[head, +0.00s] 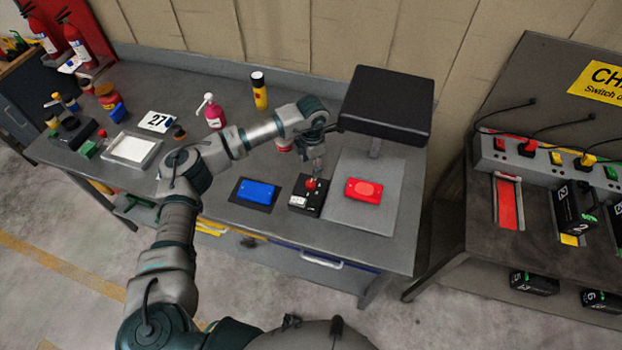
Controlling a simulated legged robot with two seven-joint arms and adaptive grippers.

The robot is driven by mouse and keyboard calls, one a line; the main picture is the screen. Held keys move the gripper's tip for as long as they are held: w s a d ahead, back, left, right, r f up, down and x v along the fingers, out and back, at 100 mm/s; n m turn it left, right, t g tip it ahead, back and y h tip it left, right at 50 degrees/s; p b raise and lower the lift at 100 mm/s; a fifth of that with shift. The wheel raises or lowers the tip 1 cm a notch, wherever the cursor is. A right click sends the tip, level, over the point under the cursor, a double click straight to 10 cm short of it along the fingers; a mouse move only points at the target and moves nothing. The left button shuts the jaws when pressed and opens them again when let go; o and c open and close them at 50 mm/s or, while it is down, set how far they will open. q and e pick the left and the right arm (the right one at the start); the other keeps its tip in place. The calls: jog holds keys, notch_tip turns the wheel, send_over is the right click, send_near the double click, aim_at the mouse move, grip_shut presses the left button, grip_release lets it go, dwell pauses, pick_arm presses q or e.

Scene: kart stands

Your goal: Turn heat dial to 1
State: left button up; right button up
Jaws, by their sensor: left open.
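A small black control box (299,203) stands on the grey bench, with a white label on its front left. A red knob (310,183) on its top appears to be the heat dial; its setting is too small to read. My left arm reaches across the bench, and my left gripper (316,172) points down at the red knob. The gripper is open, with its fingertips at or just above the knob; I cannot tell whether they touch it. The gripper partly hides the knob. My right gripper is not in view.
A heat press with a black top (388,104) stands right of the box, a red plate (363,190) on its grey base. A blue plate (257,191) lies left of the box.

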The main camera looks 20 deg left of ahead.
aim_at(311, 183)
pick_arm(q)
notch_tip(311, 183, down, 6)
jog(key=shift+d+r+p, duration=0.1)
jog(key=shift+d+p, duration=0.05)
jog(key=shift+p, duration=0.15)
jog(key=f, duration=0.1)
jog(key=a+f, duration=0.1)
jog(key=f, duration=0.1)
jog(key=shift+f, duration=0.15)
jog(key=shift+a+f, duration=0.2)
jog(key=shift+f, duration=0.1)
jog(key=shift+d, duration=0.55)
jog(key=c, duration=0.7)
grip_shut()
jog(key=shift+a, duration=0.15)
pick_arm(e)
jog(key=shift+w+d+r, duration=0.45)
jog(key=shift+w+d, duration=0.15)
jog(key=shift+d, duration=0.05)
